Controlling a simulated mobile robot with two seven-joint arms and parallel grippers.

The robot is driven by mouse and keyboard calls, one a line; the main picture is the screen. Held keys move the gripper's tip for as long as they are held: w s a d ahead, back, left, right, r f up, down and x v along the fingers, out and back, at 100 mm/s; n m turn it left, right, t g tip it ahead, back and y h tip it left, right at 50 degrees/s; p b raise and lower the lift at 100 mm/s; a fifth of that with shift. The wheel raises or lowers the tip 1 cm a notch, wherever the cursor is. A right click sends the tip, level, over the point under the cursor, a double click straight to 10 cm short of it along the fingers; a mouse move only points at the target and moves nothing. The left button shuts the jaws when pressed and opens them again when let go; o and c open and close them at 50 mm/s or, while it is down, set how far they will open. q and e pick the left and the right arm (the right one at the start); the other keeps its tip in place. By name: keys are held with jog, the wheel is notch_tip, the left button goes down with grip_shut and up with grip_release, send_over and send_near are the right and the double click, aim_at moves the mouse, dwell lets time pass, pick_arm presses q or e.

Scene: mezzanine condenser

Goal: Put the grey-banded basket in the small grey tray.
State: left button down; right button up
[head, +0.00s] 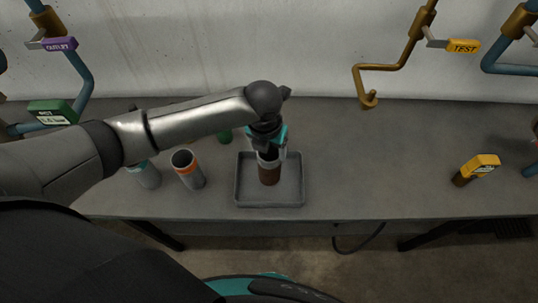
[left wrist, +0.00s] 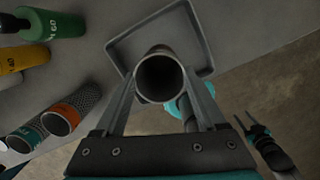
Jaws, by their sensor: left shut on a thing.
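The grey-banded basket (head: 269,175) is a brown cylinder with a grey upper band, upright over the small grey tray (head: 271,205) in the head view. My left gripper (head: 268,154) is shut on its upper part from above. In the left wrist view the basket's open round mouth (left wrist: 161,76) sits between the two fingers, and the tray's rim (left wrist: 122,42) shows beyond it. I cannot tell whether the basket's bottom touches the tray floor. My right gripper (left wrist: 254,127) shows at the right of the left wrist view, its fingers apart and empty.
An orange-banded basket (head: 188,170) and a teal-banded basket (head: 147,177) stand left of the tray. A green bottle (head: 224,136) stands behind; a yellow bottle (left wrist: 25,58) is near it. A yellow-tagged object (head: 478,168) is far right. The bench between is clear.

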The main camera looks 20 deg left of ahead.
aim_at(269, 157)
pick_arm(q)
jog(key=shift+f, duration=1.7)
grip_release()
notch_tip(269, 157, up, 12)
jog(key=s+p, duration=0.1)
jog(key=shift+s, duration=0.4)
